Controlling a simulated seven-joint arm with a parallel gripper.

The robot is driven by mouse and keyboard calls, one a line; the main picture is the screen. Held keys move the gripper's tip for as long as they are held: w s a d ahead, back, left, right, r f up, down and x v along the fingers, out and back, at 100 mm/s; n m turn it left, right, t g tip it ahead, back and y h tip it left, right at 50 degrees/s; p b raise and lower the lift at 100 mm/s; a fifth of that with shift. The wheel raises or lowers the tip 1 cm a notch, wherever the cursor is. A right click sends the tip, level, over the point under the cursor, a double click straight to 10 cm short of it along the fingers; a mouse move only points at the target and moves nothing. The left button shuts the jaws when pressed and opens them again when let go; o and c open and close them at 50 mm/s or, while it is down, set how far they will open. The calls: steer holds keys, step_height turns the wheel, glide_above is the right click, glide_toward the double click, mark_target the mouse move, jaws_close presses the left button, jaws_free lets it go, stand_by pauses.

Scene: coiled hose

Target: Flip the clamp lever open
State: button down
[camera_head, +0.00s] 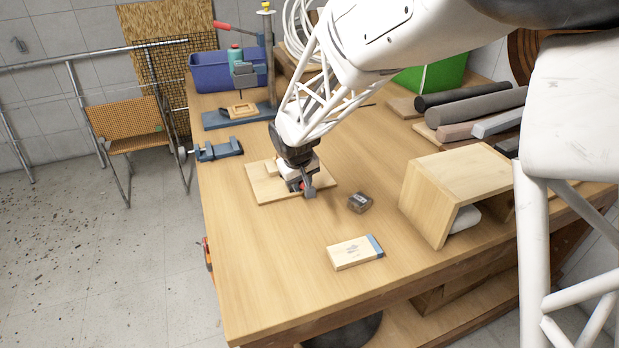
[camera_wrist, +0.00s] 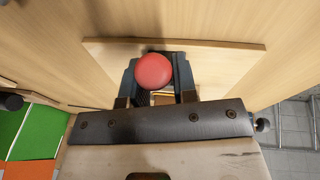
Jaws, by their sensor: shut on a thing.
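The clamp is mounted on a light wooden board (camera_head: 262,190) on the workbench, and mostly hidden under my gripper. Its lever ends in a round red knob (camera_wrist: 153,72), seen from above in the wrist view. A bit of the red also shows in the head view (camera_head: 302,185). My gripper (camera_wrist: 156,78) is down at the board, with one dark finger on each side of the red knob, shut on the lever. The lever's shaft and the clamp's base are hidden, so I cannot tell the lever's angle.
A small dark box (camera_head: 360,202) and a pale block with a blue end (camera_head: 355,252) lie to the right and in front. An open wooden box (camera_head: 455,190) stands further right. A blue vise (camera_head: 218,150) is behind left. The front left bench top is clear.

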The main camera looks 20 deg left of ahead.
steer(key=shift+w+a+r+g+h, duration=0.25)
steer(key=shift+r+g+h, duration=0.05)
steer(key=shift+g+h, duration=0.25)
steer(key=shift+w+a+r+g+h, duration=0.2)
steer(key=shift+a+r+g+h, duration=0.05)
steer(key=shift+g+h, duration=0.3)
steer(key=shift+w+a+r+g+h, duration=0.2)
steer(key=shift+w+a+g+h, duration=0.05)
steer(key=shift+g+h, duration=0.25)
steer(key=shift+w+a+r+g+h, duration=0.15)
steer(key=shift+w+a+g+h, duration=0.1)
steer(key=shift+g+h, duration=0.25)
steer(key=shift+w+a+r+n+g+h, duration=0.15)
steer(key=shift+w+a+g+h, duration=0.15)
steer(key=shift+g+h, duration=0.25)
steer(key=shift+w+a+r+n+g+h, duration=0.15)
steer(key=shift+w+a+g+h, duration=0.15)
steer(key=shift+g+h, duration=0.25)
steer(key=shift+w+a+g+h, duration=0.25)
steer(key=shift+g+h, duration=0.25)
steer(key=shift+h, duration=0.05)
steer(key=shift+w+a+g+h, duration=0.2)
steer(key=shift+w+g+h, duration=0.05)
steer(key=shift+g+h, duration=0.3)
steer(key=c, duration=0.9)
jaws_free()
steer(key=v, duration=0.7)
steer(key=shift+a+r, duration=0.3)
